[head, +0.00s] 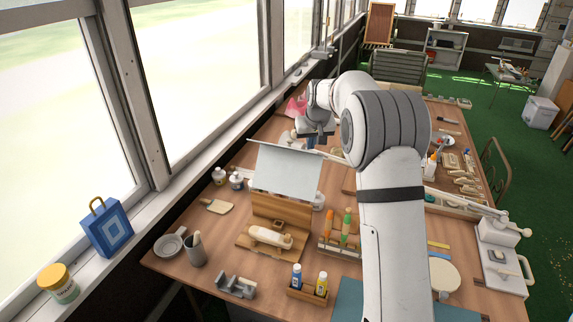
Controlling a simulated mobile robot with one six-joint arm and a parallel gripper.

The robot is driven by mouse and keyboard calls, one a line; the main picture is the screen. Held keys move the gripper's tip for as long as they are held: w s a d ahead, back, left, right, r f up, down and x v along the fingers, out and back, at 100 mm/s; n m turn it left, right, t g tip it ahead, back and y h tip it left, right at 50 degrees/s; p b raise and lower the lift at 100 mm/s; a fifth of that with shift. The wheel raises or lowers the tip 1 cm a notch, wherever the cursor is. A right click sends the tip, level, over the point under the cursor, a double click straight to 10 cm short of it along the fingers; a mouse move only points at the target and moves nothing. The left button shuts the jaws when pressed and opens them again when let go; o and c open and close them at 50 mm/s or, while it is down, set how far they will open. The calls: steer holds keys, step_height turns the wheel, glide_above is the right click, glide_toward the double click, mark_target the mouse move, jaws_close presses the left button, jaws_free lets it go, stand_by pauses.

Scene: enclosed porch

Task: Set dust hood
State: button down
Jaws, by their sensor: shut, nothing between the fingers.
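The dust hood appears to be the pale grey-blue panel (285,170) near the middle of the workbench. It is tilted up at the back of a wooden stand (282,206). A cream-coloured object (270,236) lies on the wooden base in front of it. My gripper (318,141) is just behind the panel's upper right edge, with dark fingers shut and empty. Whether the fingers touch the panel cannot be told. My arm hides part of the bench to the right.
The wooden workbench (222,226) holds a grey cup (195,250), a plate (169,246), blue and yellow bottles (297,277) and a rack of coloured tools (346,228). Windows and a sill with a blue bag (107,230) bound the left. Green floor (545,190) is open at right.

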steer(key=shift+s+a+f+b, duration=0.1)
steer(key=shift+s+a+b, duration=0.3)
steer(key=shift+s, duration=0.45)
steer(key=shift+s+a+r+b, duration=0.1)
steer(key=shift+s+a+b, duration=0.15)
steer(key=shift+s+b, duration=0.5)
steer(key=shift+s+a+f+b, duration=0.1)
steer(key=shift+s+a+b, duration=0.2)
steer(key=shift+s, duration=0.7)
steer(key=shift+s+a+r+b, duration=0.6)
steer(key=shift+s+a+b, duration=0.95)
steer(key=shift+s, duration=1.85)
step_height(320, 180, up, 10)
steer(key=p, duration=0.7)
steer(key=shift+r+p, duration=0.15)
steer(key=shift+p, duration=0.15)
steer(key=s+d+f, duration=0.2)
steer(key=s+d, duration=0.1)
steer(key=s, duration=0.8)
steer(key=s+d+f+m+g, duration=0.1)
steer(key=s+d+f, duration=0.1)
steer(key=s, duration=0.9)
steer(key=s+d+f, duration=0.2)
steer(key=s+d, duration=0.2)
steer(key=s, duration=0.7)
steer(key=shift+s+f+h, duration=0.3)
